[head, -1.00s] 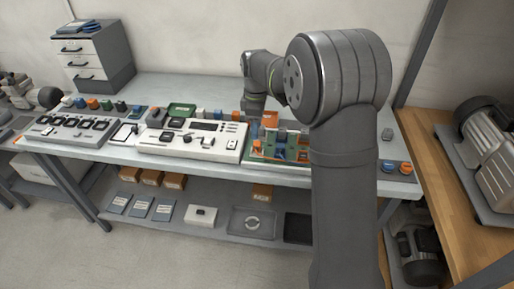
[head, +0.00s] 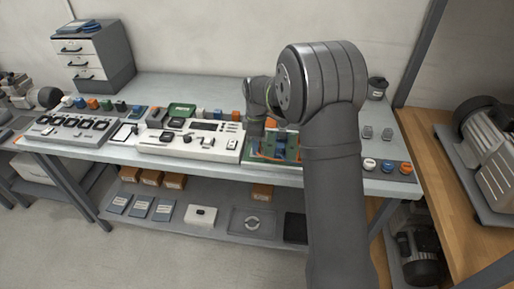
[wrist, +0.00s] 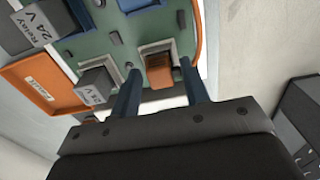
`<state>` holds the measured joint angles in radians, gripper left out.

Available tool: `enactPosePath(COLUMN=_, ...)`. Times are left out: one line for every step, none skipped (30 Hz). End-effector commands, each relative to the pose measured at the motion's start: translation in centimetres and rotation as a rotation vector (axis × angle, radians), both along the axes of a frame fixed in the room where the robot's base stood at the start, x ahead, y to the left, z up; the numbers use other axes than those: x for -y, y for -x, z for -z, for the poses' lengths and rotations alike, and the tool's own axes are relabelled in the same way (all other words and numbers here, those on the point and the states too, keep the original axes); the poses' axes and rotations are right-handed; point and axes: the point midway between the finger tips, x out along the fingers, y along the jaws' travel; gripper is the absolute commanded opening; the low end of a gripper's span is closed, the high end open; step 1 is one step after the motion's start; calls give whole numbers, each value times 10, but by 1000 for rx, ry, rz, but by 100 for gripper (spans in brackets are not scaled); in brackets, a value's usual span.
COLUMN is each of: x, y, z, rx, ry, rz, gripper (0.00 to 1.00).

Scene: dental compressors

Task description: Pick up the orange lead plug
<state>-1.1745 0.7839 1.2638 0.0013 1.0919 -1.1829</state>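The orange lead plug (wrist: 160,73) sits in a light-framed socket on a green board in the wrist view. My gripper (wrist: 160,66) is open, with one blue finger on each side of the plug. Gaps show between the plug and both fingers, and I see no contact. In the head view the green board (head: 258,160) lies at the right part of the bench. There my arm hides much of the board, and I cannot make out the plug.
In the wrist view a grey block (wrist: 95,85), an orange labelled part (wrist: 38,88) and a relay marked 24 V (wrist: 40,28) are left of my fingers. In the head view a white panel (head: 190,141) stands left of the board, and several knobs (head: 387,166) lie to its right.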

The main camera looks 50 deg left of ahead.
Motion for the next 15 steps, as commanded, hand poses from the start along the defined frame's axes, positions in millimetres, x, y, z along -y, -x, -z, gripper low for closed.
enactPosePath(x=0, y=0, z=0, rx=0, ry=0, rz=0, gripper=31)
enactPosePath(x=0, y=0, z=0, rx=0, ry=0, rz=0, gripper=26)
enactPosePath(x=0, y=0, z=0, rx=0, ry=0, rz=0, gripper=18)
enactPosePath(x=0, y=0, z=0, rx=0, ry=0, rz=0, gripper=12)
enactPosePath(x=0, y=0, z=0, rx=0, ry=0, rz=0, gripper=6)
enactPosePath(x=0, y=0, z=0, rx=0, ry=0, rz=0, gripper=1)
enactPosePath(x=0, y=0, z=0, rx=0, ry=0, rz=0, gripper=1)
enactPosePath(x=0, y=0, z=0, rx=0, ry=0, rz=0, gripper=1)
enactPosePath(x=0, y=0, z=0, rx=0, ry=0, rz=0, gripper=1)
enactPosePath(x=0, y=0, z=0, rx=0, ry=0, rz=0, gripper=1)
enactPosePath(x=0, y=0, z=0, rx=0, ry=0, rz=0, gripper=1)
enactPosePath(x=0, y=0, z=0, rx=0, ry=0, rz=0, gripper=1)
enactPosePath(x=0, y=0, z=-1, rx=0, ry=0, rz=0, gripper=1)
enactPosePath(x=0, y=0, z=-1, rx=0, ry=0, rz=0, gripper=1)
enactPosePath(x=0, y=0, z=-2, rx=0, ry=0, rz=0, gripper=1)
